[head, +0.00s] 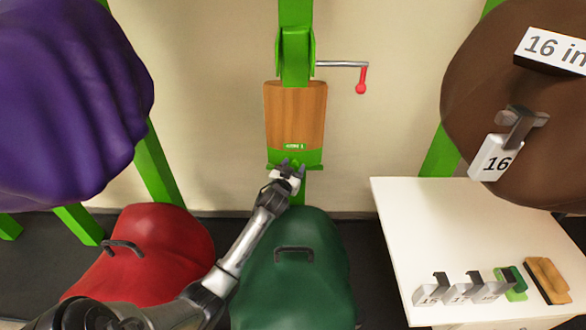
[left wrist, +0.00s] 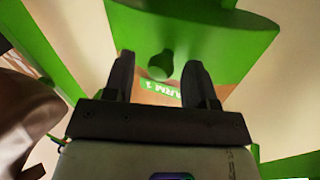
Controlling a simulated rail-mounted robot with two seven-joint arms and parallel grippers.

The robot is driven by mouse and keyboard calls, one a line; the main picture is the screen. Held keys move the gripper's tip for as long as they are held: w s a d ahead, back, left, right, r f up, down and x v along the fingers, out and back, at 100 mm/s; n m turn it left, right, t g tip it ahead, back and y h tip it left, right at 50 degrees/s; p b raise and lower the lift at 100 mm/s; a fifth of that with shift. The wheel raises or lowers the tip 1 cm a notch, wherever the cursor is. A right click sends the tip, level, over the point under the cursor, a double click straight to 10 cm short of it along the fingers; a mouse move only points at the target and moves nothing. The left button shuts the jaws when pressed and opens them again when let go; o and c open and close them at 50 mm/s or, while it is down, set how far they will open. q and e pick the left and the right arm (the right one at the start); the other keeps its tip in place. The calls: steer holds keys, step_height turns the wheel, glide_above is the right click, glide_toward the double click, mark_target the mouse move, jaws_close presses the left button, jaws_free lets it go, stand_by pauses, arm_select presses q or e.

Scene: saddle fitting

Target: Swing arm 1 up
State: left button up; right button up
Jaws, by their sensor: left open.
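Arm 1 (head: 295,112) is a wooden panel with a green lower edge and a small green label, hanging down along the green post. In the left wrist view its label (left wrist: 161,93) reads ARM 1, and a green knob (left wrist: 160,65) sticks out from a green plate (left wrist: 215,38). My left gripper (head: 288,167) is at the lower edge of arm 1. In the left wrist view my left gripper (left wrist: 162,78) is open, with the knob showing between its two fingers. I cannot tell whether the fingers touch it. My right gripper is not in view.
A crank with a red handle (head: 361,84) sticks out right of the post. Purple (head: 65,100), red (head: 160,245) and green (head: 293,285) saddles and a brown saddle (head: 490,85) surround the post. A white table (head: 430,220) at right holds several gauges and a brush (head: 547,280).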

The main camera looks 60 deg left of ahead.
arm_select(q)
steer(key=shift+c, duration=0.4)
jaws_close()
